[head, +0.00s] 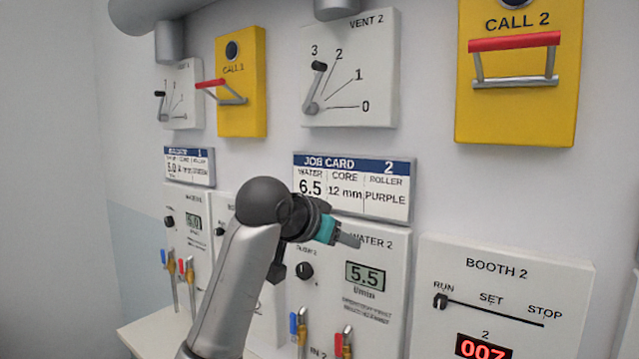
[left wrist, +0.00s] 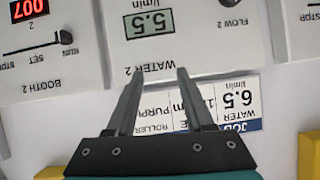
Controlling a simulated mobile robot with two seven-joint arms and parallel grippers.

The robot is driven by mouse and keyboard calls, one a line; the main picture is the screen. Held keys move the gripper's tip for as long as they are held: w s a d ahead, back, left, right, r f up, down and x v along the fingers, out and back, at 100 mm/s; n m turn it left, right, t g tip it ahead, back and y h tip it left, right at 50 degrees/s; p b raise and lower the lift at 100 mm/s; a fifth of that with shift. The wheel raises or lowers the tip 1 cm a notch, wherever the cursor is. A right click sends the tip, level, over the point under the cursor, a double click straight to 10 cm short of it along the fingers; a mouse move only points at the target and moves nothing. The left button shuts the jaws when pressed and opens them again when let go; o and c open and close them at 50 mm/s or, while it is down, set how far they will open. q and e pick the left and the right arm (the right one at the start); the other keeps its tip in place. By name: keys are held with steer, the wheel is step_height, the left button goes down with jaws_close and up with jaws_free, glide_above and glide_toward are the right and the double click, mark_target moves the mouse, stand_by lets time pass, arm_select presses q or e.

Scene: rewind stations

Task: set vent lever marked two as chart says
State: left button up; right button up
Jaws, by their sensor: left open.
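The Vent 2 panel (head: 385,55) is a white box high on the wall in the head view. Its lever (head: 316,88) has a black knob and points up at the 3 mark; the lines to 2, 1 and 0 are bare. Job card 2 (head: 352,212) below it reads water 6.5, core 12 mm, roller purple; my arm hides part of it. It shows upside down in the left wrist view (left wrist: 256,88). My left gripper (head: 352,241) is in front of the Water 2 panel, below the lever. Its jaws are open and empty in the left wrist view (left wrist: 159,72). My right gripper is not in view.
The Water 2 panel (head: 388,300) reads 5.5. The yellow Call 2 box (head: 567,110) has a red-topped bar standing out. The Booth 2 panel (head: 560,290) has its slider at RUN. Station 1 panels, including another vent lever (head: 162,105), are at the left.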

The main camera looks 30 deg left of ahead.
arm_select(q)
steer(key=s+a+r+n+t, duration=0.1)
steer(key=a+r, duration=0.1)
steer(key=r, duration=0.6)
steer(key=s+a+r+t, duration=0.1)
steer(key=a+r+t, duration=0.15)
steer(key=r, duration=0.65)
steer(key=t+h, duration=0.1)
steer(key=t, duration=0.1)
glide_toward(314, 63)
steer(key=w+p, duration=0.1)
steer(key=w, duration=0.2)
steer(key=w+p, duration=0.2)
steer(key=w, duration=0.2)
steer(key=w+p, duration=0.1)
steer(key=w, duration=0.2)
steer(key=shift+w+d+p, duration=0.15)
steer(key=shift+d+p, duration=0.25)
steer(key=shift+w+f, duration=0.15)
steer(key=shift+w, duration=0.6)
jaws_close()
